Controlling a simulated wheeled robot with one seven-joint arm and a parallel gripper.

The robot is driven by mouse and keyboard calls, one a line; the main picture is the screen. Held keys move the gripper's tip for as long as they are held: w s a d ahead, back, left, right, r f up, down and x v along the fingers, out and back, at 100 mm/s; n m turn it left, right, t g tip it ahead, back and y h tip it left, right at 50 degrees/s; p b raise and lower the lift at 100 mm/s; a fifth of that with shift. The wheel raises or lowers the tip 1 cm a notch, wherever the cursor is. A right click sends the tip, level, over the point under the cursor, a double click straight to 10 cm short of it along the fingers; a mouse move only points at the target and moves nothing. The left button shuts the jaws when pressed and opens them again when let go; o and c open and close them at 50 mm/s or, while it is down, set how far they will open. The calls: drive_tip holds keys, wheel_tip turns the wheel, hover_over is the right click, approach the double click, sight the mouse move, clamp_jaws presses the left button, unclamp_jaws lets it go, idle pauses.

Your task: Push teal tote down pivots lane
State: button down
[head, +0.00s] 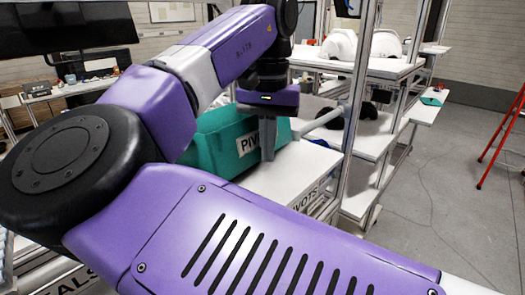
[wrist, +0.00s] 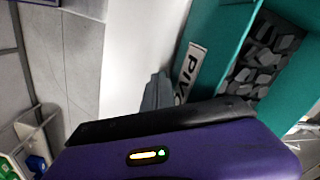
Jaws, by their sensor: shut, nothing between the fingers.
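The teal tote (head: 213,143) stands on a white lane surface (head: 292,174) whose front edge is labelled PIVOTS. My purple arm covers its left part in the head view. In the wrist view the tote (wrist: 228,40) shows at the upper right, with a white PIVOTS label on its side and dark grey blocky pieces inside. My gripper (head: 267,146) is shut and points down, right beside the labelled face of the tote. In the wrist view its grey fingers (wrist: 156,93) are together and empty, next to the label. I cannot tell whether they touch the tote.
A rack to the right holds white helmet shells (head: 372,45) on top and dark items (head: 360,110) on a lower shelf. A red ladder (head: 505,130) stands far right on open floor.

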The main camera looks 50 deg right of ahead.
drive_tip(key=shift+w, duration=0.3)
drive_tip(key=s+r+p, duration=0.1)
drive_tip(key=s+r, duration=0.2)
drive_tip(key=r, duration=0.5)
idle(0.3)
drive_tip(key=shift+s, duration=0.1)
idle(0.4)
